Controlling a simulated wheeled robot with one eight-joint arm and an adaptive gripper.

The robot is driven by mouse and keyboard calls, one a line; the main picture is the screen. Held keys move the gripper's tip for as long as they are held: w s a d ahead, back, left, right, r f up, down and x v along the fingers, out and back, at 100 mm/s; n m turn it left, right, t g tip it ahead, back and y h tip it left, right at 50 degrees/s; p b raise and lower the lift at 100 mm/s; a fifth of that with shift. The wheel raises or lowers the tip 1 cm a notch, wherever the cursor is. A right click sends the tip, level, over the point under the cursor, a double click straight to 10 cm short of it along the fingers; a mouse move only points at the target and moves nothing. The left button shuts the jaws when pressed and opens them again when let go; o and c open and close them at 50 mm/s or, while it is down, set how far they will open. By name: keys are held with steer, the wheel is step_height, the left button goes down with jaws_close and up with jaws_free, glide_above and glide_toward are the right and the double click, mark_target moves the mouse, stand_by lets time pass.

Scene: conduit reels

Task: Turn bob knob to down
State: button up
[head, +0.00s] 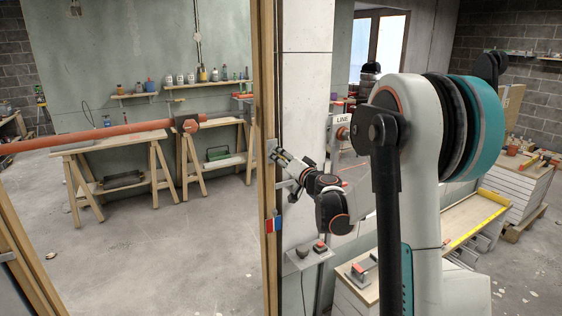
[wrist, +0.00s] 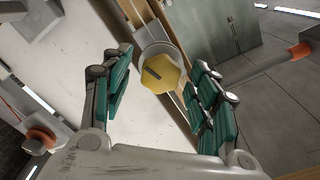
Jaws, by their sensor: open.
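A yellow six-sided knob (wrist: 160,73) with a dark slanted bar on its face shows in the wrist view, in a pale round collar by a wooden post. No label for it is legible. My gripper (wrist: 160,66) is open, with one teal-padded finger on each side of the knob; nothing is held, and I cannot tell whether either finger touches it. In the head view my gripper (head: 279,166) is at the wooden post (head: 265,100), and the yellow knob cannot be made out there.
An orange round part (head: 343,133) sits below a "LINE" label (head: 343,119) to the right; a similar orange part (wrist: 38,140) shows at left in the wrist view. A small shelf (head: 310,257) juts out below my gripper. Open floor (head: 170,250) lies to the left.

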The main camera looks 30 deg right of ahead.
steer(key=shift+w, duration=0.95)
steer(key=c, duration=1.1)
steer(key=shift+m, duration=1)
steer(key=o, duration=1.1)
